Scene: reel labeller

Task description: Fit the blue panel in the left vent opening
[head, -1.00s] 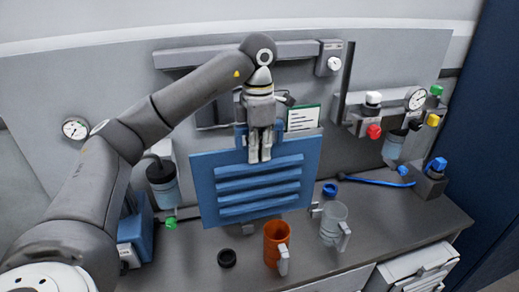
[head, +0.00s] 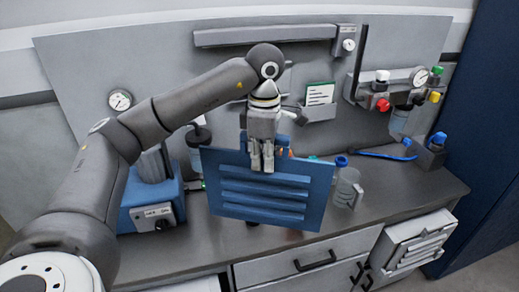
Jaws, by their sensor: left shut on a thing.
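The blue panel (head: 264,207) has several raised horizontal slats and a tab on its top edge. It hangs slightly tilted in front of the bench. My left gripper (head: 262,166) is shut on the panel's top edge, near the middle. The panel hides part of the bench top and front behind it. I cannot make out the left vent opening. My right gripper is not in view.
A clear mug (head: 346,188) stands close to the panel's right edge. A blue box device (head: 151,205) stands left of it. A pale slatted unit (head: 415,245) is at the bench front right. Drawer handles (head: 315,262) stick out below. The right bench top (head: 410,187) is fairly clear.

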